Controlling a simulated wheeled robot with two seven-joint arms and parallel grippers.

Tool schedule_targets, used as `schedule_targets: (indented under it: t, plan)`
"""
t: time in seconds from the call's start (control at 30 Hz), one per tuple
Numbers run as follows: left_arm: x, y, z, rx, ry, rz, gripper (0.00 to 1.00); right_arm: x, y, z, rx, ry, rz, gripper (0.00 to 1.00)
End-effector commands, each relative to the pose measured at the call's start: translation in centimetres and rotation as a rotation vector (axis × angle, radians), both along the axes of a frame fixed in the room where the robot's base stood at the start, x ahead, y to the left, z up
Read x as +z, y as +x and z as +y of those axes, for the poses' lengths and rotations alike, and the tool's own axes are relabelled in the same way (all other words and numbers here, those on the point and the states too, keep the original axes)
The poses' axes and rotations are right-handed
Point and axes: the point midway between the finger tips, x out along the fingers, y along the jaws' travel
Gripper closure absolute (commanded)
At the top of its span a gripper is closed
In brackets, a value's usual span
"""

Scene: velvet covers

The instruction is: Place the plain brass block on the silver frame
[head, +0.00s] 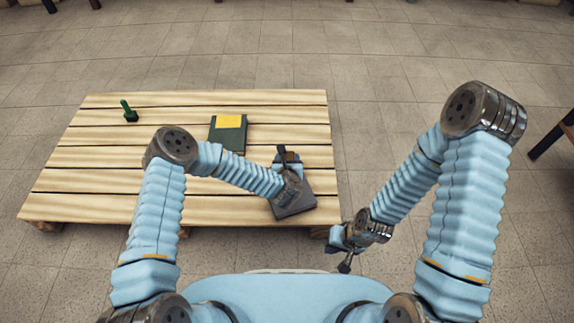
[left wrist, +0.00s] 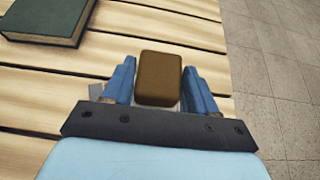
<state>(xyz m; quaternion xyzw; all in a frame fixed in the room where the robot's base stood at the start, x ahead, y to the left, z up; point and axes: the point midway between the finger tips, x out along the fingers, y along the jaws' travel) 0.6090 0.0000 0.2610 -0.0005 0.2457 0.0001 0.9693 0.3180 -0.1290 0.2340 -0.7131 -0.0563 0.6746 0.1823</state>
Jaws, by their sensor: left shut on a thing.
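The brass block (left wrist: 159,78) is a plain brown block with rounded edges. It sits between the blue fingers of my left gripper (left wrist: 160,85), which is shut on it. In the head view my left gripper (head: 287,158) is over the right part of the wooden table. A flat grey square (head: 300,207), perhaps the silver frame, lies at the table's near right corner, partly hidden under my left wrist. A sliver of grey also shows beside the left finger in the wrist view. My right gripper (head: 346,265) hangs off the table's right front corner; its jaws are too small to judge.
A dark green book (head: 229,144) with a yellow patch (head: 229,121) on top lies left of my left gripper. A green peg-like object (head: 130,112) stands at the far left of the slatted table (head: 85,185). The left half of the table is mostly clear.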

Motion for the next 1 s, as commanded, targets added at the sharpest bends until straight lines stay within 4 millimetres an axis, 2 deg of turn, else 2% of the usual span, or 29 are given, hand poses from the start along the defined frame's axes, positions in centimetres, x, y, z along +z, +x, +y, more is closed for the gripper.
schedule_targets:
  t: [0.1, 0.17, 0.53, 0.57, 0.6, 0.73, 1.0]
  plan:
    - [-1.9, 0.0, 0.0, 0.000, 0.001, 0.000, 1.00, -0.4, 0.0, 0.0, 0.000, 0.001, 0.001, 1.00]
    - [-2.3, -0.1, 0.0, 0.000, 0.000, -0.001, 1.00, -0.4, 0.0, 0.0, 0.000, 0.001, 0.001, 1.00]
    - [-2.8, -0.1, 0.0, 0.000, 0.000, -0.001, 1.00, -0.8, 0.0, 0.1, 0.001, 0.001, 0.002, 1.00]
    - [-2.9, -0.2, 0.0, 0.000, 0.001, 0.003, 0.41, -0.8, 0.0, 0.1, 0.001, 0.002, 0.001, 1.00]
    - [-2.8, -0.2, 0.0, 0.000, 0.001, 0.003, 0.35, -0.6, 0.0, 0.1, 0.001, 0.002, 0.001, 1.00]
    - [-2.8, -0.2, 0.0, 0.000, 0.001, 0.003, 0.17, -0.6, 0.0, 0.1, 0.001, 0.002, 0.001, 1.00]
    - [-2.7, -0.2, 0.0, 0.000, 0.001, 0.003, 0.17, -0.5, 0.0, 0.1, 0.001, 0.001, 0.002, 1.00]
